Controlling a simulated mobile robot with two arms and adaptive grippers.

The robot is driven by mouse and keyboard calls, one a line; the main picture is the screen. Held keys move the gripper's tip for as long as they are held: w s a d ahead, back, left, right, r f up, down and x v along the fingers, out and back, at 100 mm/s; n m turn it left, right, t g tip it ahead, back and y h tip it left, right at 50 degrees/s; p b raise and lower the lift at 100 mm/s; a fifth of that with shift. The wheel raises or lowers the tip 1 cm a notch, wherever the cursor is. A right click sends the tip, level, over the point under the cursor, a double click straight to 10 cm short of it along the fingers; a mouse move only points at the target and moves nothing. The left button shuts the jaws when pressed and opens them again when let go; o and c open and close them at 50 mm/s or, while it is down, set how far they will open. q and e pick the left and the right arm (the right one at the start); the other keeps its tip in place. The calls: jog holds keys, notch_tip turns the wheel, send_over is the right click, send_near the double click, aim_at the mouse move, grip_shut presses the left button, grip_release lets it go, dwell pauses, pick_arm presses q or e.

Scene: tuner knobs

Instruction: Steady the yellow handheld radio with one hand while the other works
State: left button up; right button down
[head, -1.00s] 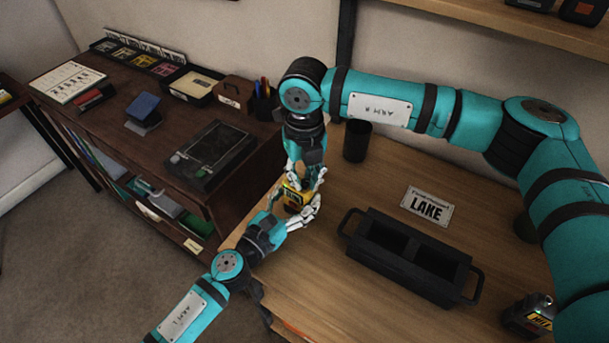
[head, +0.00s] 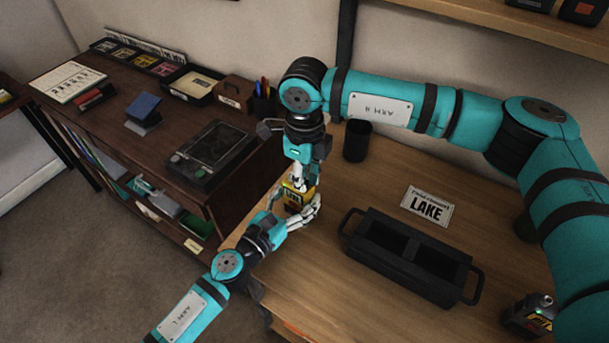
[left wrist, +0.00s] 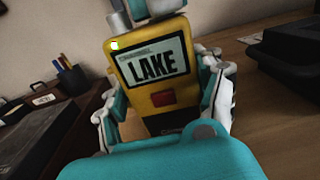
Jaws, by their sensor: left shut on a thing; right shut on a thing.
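The yellow handheld radio (head: 296,197) stands upright near the table's left edge. In the left wrist view the radio (left wrist: 160,85) faces me, its display reading LAKE above a red button. My left gripper (head: 297,212) is shut around its lower body, with one finger on each side. My right gripper (head: 298,178) comes down from above and is shut on a knob at the radio's top. The grip is small and partly hidden in the head view. In the left wrist view a grey cylinder (left wrist: 119,26) rises from the radio's top left.
A LAKE card (head: 428,206) lies on the wooden table behind a black two-slot carrier (head: 398,283). A black cup (head: 357,141) stands at the back. Another dark device with a yellow label (head: 541,322) is at lower right. A dark cabinet (head: 130,125) flanks the left.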

jog(key=shift+w+n, duration=0.1)
jog(key=shift+n, duration=1)
jog(key=c, duration=1.3)
grip_release()
jog(key=shift+o, duration=0.2)
notch_tip(320, 180, up, 12)
pick_arm(q)
jog(key=o, duration=1.5)
jog(key=shift+o, duration=0.2)
